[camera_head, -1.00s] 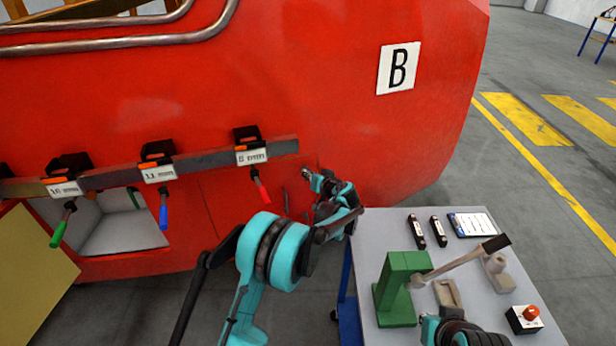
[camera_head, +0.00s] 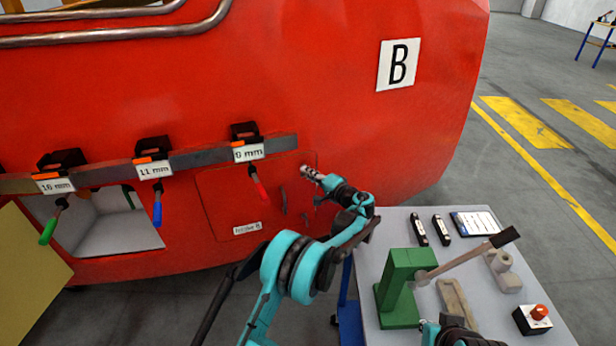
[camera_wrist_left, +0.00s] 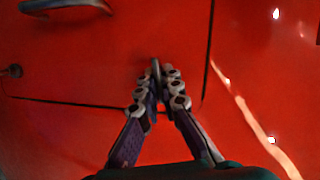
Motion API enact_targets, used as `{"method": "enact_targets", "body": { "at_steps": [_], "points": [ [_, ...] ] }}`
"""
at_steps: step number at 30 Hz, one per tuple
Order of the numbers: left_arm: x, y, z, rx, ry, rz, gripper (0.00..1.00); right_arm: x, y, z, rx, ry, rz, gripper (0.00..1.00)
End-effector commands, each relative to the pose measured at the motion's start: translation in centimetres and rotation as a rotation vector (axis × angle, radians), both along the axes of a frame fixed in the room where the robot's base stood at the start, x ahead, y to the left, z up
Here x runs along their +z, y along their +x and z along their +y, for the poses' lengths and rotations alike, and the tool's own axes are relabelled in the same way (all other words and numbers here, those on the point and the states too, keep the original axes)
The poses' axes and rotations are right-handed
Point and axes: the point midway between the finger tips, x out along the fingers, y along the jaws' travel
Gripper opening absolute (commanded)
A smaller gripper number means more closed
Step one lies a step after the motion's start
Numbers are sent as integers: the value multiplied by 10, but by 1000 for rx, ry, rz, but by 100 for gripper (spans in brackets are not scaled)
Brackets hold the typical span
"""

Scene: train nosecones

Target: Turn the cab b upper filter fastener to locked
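The cab B filter panel (camera_head: 225,205) is a red hatch on the red nosecone, closed, with a small label and a dark handle (camera_head: 283,200). My left gripper (camera_head: 308,172) is at the panel's upper right corner. In the left wrist view its fingers (camera_wrist_left: 165,78) are nearly together, with the thin grey upper fastener (camera_wrist_left: 155,66) at their tips. The fingers hide most of it, so its angle is hard to tell. The lower fastener (camera_wrist_left: 12,71) shows at that view's left edge. Only part of my right arm shows at the bottom of the head view.
A grey rail above the panel carries hanging tools with red, blue (camera_head: 157,210) and green handles. A table (camera_head: 375,240) at right holds a green lever press (camera_head: 400,290), a red-button box (camera_head: 533,318) and small parts. An open bay (camera_head: 115,240) lies left.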

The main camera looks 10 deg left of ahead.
Motion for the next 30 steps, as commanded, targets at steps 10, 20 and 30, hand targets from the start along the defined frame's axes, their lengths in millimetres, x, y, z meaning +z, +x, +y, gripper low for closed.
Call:
{"method": "enact_targets", "body": {
  "at_steps": [10, 20, 30],
  "points": [
    [-3, 0, -1, -1, 179, 100, 0, -11, 0, 0, 0, 0, 0, 0],
    [-2, 0, -1, -1, 239, 134, 0, -14, 0, 0, 0, 0, 0, 0],
    [-2, 0, -1, -2, 242, 135, 0, -14, 0, 0, 0, 0, 0, 0]
  ]
}}
